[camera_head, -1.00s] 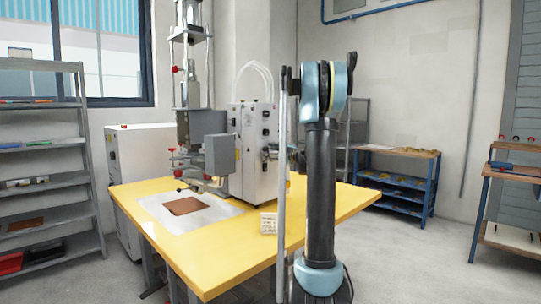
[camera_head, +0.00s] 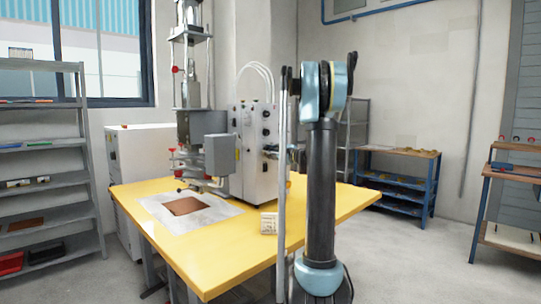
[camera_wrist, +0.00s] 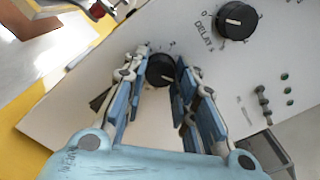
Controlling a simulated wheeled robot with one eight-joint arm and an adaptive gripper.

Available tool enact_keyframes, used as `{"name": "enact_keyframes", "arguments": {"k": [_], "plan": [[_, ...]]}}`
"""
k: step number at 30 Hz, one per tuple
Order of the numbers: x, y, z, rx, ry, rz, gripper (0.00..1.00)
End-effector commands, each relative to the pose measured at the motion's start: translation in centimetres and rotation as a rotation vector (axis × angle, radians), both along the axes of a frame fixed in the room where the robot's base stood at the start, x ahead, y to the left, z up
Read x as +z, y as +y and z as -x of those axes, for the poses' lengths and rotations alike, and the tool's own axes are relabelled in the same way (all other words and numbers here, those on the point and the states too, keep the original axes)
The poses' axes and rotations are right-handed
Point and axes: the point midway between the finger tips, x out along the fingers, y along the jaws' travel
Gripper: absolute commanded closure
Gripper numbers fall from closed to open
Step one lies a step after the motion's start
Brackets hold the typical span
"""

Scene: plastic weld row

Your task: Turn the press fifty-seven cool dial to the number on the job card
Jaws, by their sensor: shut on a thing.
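The control box (camera_head: 252,150) of the press stands on the yellow table. In the wrist view a black dial (camera_wrist: 160,73) on its light panel sits between the fingertips of my gripper (camera_wrist: 161,66), which is shut on it. A few scale marks show past the dial, but its name and most of its scale are hidden by the fingers. A second black dial (camera_wrist: 237,20), marked DELAY s, is to the upper right and free. A small pale card (camera_head: 268,223) stands on the table in front of the box; its writing is too small to read.
A brown sheet (camera_head: 186,206) lies on a white mat (camera_head: 152,205) on the yellow table (camera_head: 235,255). Green lamps (camera_wrist: 286,90) and a toggle switch (camera_wrist: 263,100) are on the panel right of the fingers. Grey shelves (camera_head: 50,165) stand at the left.

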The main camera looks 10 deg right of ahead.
Motion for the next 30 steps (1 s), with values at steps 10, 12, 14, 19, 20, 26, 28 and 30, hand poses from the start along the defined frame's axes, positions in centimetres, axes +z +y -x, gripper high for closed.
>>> {"name": "enact_keyframes", "arguments": {"k": [10,12,14,19,20,26,28,30], "plan": [[-0.09,-0.14,-0.10,-0.004,-0.164,0.231,0.98],[-0.09,-0.14,-0.10,-0.004,-0.196,0.274,0.98],[-0.09,-0.14,-0.10,-0.004,-0.220,0.308,0.98],[-0.08,-0.15,-0.10,-0.004,-0.280,0.390,0.98],[-0.08,-0.15,-0.10,-0.005,-0.287,0.401,0.98],[-0.09,-0.16,-0.10,-0.004,-0.325,0.455,0.98],[-0.09,-0.16,-0.10,-0.004,-0.333,0.466,0.98],[-0.09,-0.16,-0.10,-0.004,-0.337,0.472,0.98]]}}
